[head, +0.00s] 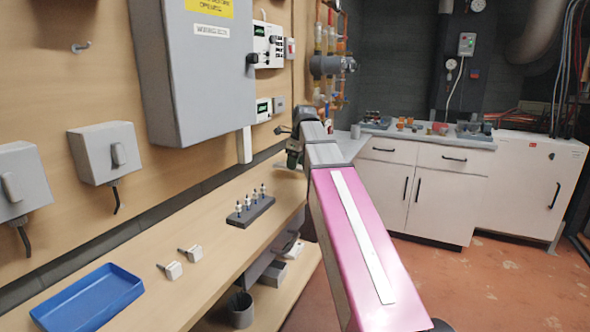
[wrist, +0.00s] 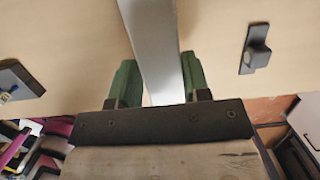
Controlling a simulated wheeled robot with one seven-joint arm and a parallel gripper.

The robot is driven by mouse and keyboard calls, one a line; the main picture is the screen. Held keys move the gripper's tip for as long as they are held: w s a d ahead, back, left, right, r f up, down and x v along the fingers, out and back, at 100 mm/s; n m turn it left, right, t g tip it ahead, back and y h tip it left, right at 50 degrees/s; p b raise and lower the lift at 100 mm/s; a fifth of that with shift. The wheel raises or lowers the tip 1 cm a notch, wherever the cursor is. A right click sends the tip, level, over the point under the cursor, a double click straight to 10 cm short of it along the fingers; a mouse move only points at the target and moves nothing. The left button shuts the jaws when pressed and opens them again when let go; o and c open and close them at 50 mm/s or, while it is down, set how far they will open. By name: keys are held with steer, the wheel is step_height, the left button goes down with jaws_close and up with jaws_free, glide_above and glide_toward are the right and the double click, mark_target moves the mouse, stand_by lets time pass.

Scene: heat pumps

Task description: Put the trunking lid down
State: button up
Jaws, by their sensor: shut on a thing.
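In the wrist view my gripper (wrist: 158,78) is shut on the trunking lid (wrist: 152,35), a long pale grey strip. The lid passes between the two green fingers and runs out past the top edge of the picture. In the head view my arm and wrist hide most of the lid, so its full length and whether it touches the bench cannot be told.
The wooden bench (head: 205,262) holds a blue tray (head: 88,298), two small white fittings and a dark block (head: 250,211) with several upright pieces. A large grey cabinet (head: 195,70) hangs above. A dark bracket (wrist: 256,50) shows in the wrist view.

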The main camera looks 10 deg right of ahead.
mark_target(301, 167)
steer(key=shift+f, duration=1.25)
steer(key=o, duration=0.9)
steer(key=shift+f, duration=0.1)
steer(key=shift+o, duration=0.2)
step_height(301, 167, up, 12)
steer(key=s+d, duration=0.1)
steer(key=d, duration=0.1)
steer(key=shift+s, duration=0.25)
